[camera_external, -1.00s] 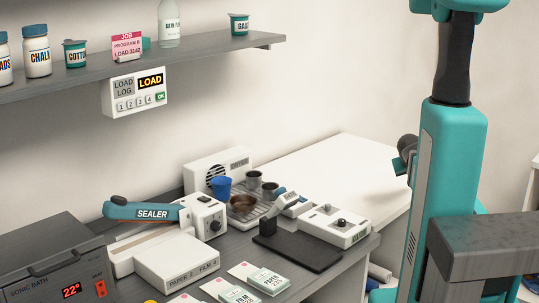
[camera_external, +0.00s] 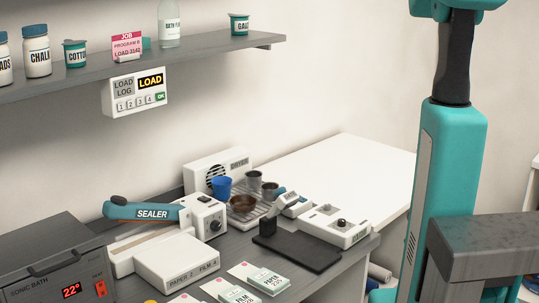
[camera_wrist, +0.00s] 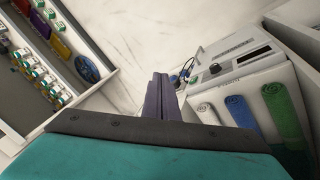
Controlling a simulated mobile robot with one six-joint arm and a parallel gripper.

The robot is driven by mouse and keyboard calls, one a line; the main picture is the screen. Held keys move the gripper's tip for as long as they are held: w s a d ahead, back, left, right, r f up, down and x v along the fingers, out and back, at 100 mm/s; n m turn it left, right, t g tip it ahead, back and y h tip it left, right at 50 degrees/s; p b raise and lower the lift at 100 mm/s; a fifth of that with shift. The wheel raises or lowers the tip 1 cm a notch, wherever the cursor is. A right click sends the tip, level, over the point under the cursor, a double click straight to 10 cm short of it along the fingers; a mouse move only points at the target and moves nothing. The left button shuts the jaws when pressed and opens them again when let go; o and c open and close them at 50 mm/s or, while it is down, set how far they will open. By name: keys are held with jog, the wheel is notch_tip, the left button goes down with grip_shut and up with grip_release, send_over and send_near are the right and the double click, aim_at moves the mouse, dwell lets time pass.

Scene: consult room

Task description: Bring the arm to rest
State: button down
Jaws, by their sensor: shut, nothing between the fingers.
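My gripper (camera_wrist: 161,84) shows in the wrist view as dark fingers close together, shut and empty. They point out over a pale floor or wall surface, apart from the things around them. In the external view my gripper is hidden. My teal arm (camera_external: 445,190) stands upright at the right of that view, with a dark grey link crossing low in front.
In the external view, a bench carries a sealer (camera_external: 150,212), a dryer (camera_external: 205,170), a sonic bath (camera_external: 50,262) and a dark pad (camera_external: 300,249). A shelf (camera_external: 225,50) hangs above. The wrist view shows a white machine (camera_wrist: 240,75) with coloured rolls at right and stocked shelves (camera_wrist: 35,70) at left.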

jog(key=s+a+f+g+y, duration=0.1)
jog(key=s+a+f+g, duration=0.1)
jog(key=s+f, duration=0.4)
jog(key=s+a+f+g+y, duration=0.1)
jog(key=s+a+f+g, duration=0.2)
jog(key=s, duration=1.1)
jog(key=s+a+f+g+y, duration=0.2)
jog(key=s+a+f, duration=0.3)
jog(key=s+f, duration=0.5)
jog(key=shift+a+f+g, duration=0.35)
jog(key=shift+f+g, duration=0.2)
jog(key=shift+g, duration=0.15)
dwell(1.1)
